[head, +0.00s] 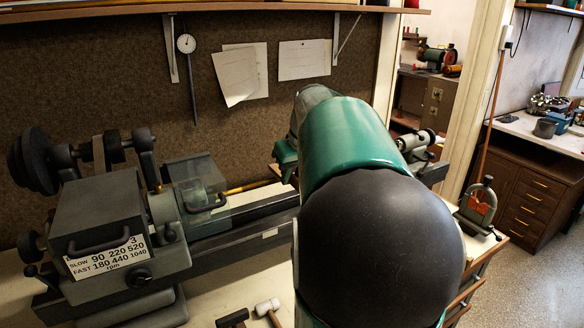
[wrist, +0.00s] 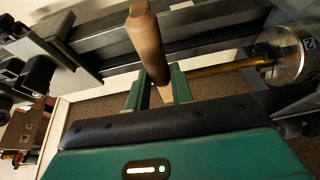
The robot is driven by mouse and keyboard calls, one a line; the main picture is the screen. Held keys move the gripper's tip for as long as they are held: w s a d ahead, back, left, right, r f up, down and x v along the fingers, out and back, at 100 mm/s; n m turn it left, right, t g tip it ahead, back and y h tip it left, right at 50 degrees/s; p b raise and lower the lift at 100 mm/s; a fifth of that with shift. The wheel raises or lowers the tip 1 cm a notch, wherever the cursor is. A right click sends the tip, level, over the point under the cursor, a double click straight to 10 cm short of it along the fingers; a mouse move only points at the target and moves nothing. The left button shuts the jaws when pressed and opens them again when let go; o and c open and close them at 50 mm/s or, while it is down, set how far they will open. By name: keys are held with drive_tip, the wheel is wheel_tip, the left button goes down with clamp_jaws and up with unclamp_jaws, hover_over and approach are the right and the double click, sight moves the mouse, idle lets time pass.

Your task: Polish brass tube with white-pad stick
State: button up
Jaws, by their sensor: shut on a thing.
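My gripper (wrist: 158,88) shows in the wrist view with its two green fingers shut on a brown wooden stick (wrist: 148,45). The stick's rounded end points away past the fingers, toward the top of the picture. I cannot make out a white pad on it. The brass tube (wrist: 222,68) runs level from the chuck (wrist: 287,58) toward the gripper, and its near end passes behind the right finger. In the head view, the brass tube (head: 248,187) comes out of the lathe headstock side. My arm hides its far part, the gripper and the stick.
The lathe headstock (head: 100,235) with a speed plate stands at left, a clear guard (head: 203,188) beside it. The dark lathe bed (head: 250,228) runs behind my arm. Hammers (head: 267,308) lie on the bench in front. A small red-and-grey device (head: 480,205) stands at right.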

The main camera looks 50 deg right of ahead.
drive_tip(key=shift+f, duration=0.55)
idle(0.6)
drive_tip(key=shift+d, duration=0.2)
idle(0.4)
drive_tip(key=shift+a+f, duration=0.1)
drive_tip(key=shift+a, duration=0.1)
idle(0.4)
drive_tip(key=shift+d, duration=0.2)
drive_tip(key=shift+a, duration=0.2)
idle(0.7)
drive_tip(key=shift+d, duration=0.2)
idle(0.3)
drive_tip(key=shift+a, duration=0.2)
idle(0.3)
drive_tip(key=shift+d, duration=0.2)
idle(0.3)
drive_tip(key=shift+a, duration=0.2)
idle(0.4)
